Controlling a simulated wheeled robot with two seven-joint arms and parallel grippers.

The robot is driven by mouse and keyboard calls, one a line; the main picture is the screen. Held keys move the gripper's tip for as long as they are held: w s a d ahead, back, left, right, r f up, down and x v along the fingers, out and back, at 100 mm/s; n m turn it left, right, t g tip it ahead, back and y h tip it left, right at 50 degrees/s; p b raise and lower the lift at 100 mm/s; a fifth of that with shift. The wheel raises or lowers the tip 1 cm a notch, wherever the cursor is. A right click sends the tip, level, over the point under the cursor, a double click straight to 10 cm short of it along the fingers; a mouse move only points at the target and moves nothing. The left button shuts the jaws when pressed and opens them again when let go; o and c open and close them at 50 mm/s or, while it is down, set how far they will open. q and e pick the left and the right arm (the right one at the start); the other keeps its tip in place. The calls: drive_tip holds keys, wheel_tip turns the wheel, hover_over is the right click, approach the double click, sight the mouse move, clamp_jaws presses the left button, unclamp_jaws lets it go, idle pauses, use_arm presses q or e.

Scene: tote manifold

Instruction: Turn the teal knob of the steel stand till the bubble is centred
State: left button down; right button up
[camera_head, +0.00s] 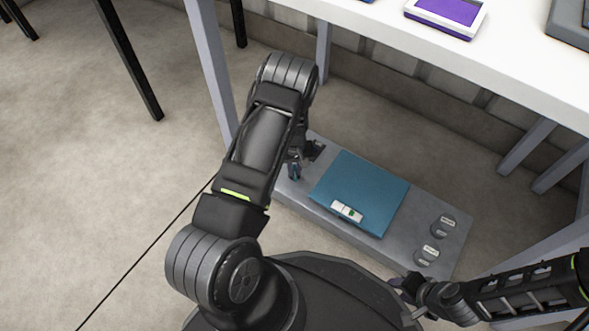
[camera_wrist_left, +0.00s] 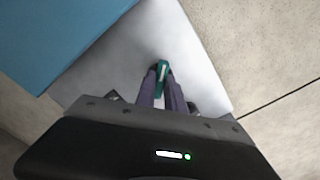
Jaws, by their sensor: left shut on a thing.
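The steel stand (camera_head: 320,222) is a grey slab on the floor with a teal plate (camera_head: 370,185) on top. A small white level (camera_head: 340,207) with a green spot lies near the plate's front edge; the bubble's exact place is too small to tell. The teal knob (camera_wrist_left: 162,70) stands upright at the stand's left end in the head view. My left gripper (camera_wrist_left: 163,82) is shut on the knob, with a dark finger on each side. In the head view my left arm partly hides this gripper. My right gripper (camera_head: 403,284) is by the stand's front right corner; its fingers are unclear.
Two round grey pieces with pale labels (camera_head: 443,225) (camera_head: 428,254) sit at the stand's right end. A white table (camera_head: 510,60) with grey legs stands above and behind, holding a purple-topped device (camera_head: 448,12). Open floor (camera_head: 90,180) lies to the left.

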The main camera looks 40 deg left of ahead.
sight(294, 171)
use_arm(q)
drive_tip(key=shift+m, duration=1.2)
drive_tip(key=c, duration=1.4)
unclamp_jaws()
drive_tip(key=shift+c, duration=0.2)
drive_tip(key=shift+r, duration=0.1)
wheel_tip(294, 171, up, 8)
drive_tip(key=p, duration=0.3)
drive_tip(key=shift+f, duration=0.2)
